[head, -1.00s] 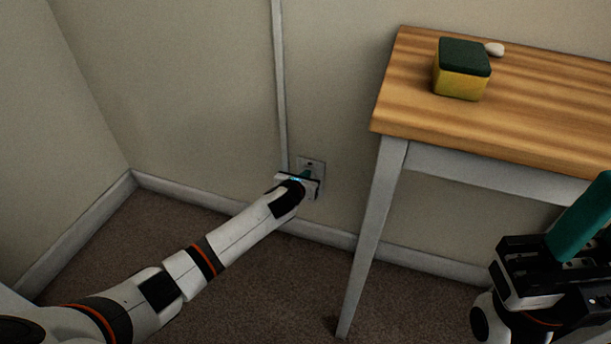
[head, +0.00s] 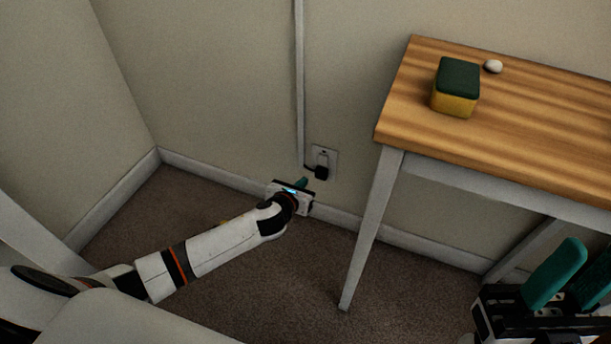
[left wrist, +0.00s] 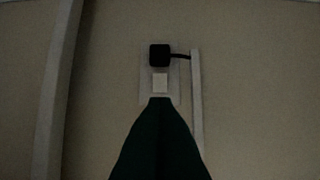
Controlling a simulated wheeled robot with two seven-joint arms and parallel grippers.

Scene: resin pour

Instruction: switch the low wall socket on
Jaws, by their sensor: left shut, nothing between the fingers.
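The low wall socket (head: 331,153) is a pale plate on the back wall with a black plug (head: 321,172) in it. In the left wrist view the plate (left wrist: 174,84) shows the black plug (left wrist: 160,55) and a small white switch (left wrist: 160,82). Whether the switch is on or off I cannot tell. My left gripper (head: 301,184) is shut and empty, with teal fingers, just below the plug in the head view. In the left wrist view its fingertips (left wrist: 160,100) overlap the plate beside the switch; contact is unclear. My right gripper (head: 592,250) is open at the lower right.
A wooden table (head: 540,130) stands to the right, its pale leg (head: 365,235) near the socket. A green and yellow block (head: 456,87) and a white pebble-like object (head: 493,66) lie on it. A vertical conduit (head: 299,80) runs beside the socket. Carpet (head: 290,290) is clear.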

